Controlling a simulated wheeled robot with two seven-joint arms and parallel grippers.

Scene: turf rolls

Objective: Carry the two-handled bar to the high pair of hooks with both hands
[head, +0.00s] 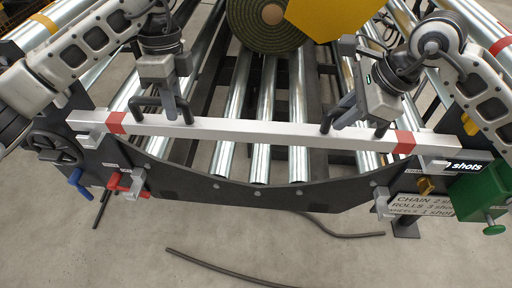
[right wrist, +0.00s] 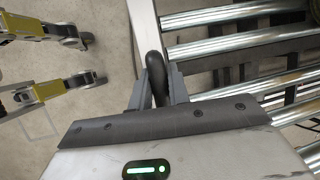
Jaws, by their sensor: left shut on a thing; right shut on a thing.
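A long silver bar (head: 250,132) with red bands near both ends spans the head view, roughly level, in front of the dark end plate. It has two black handles. My left gripper (head: 173,105) is shut on the left handle (head: 143,106). My right gripper (head: 350,106) is shut on the right handle (head: 327,122), which also shows between the fingers in the right wrist view (right wrist: 156,76). Grey upper hooks show by the bar's ends, left (head: 92,136) and right (head: 432,161); I cannot tell whether the bar touches them. Lower grey hooks sit below, left (head: 134,186) and right (head: 382,203).
Steel rollers (head: 265,110) run behind the bar, with a green turf roll (head: 268,22) at the back. A black handwheel (head: 55,148), red lever (head: 120,182), blue lever (head: 80,182) and green box (head: 480,198) border the plate. A dark hose (head: 220,266) lies on the floor.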

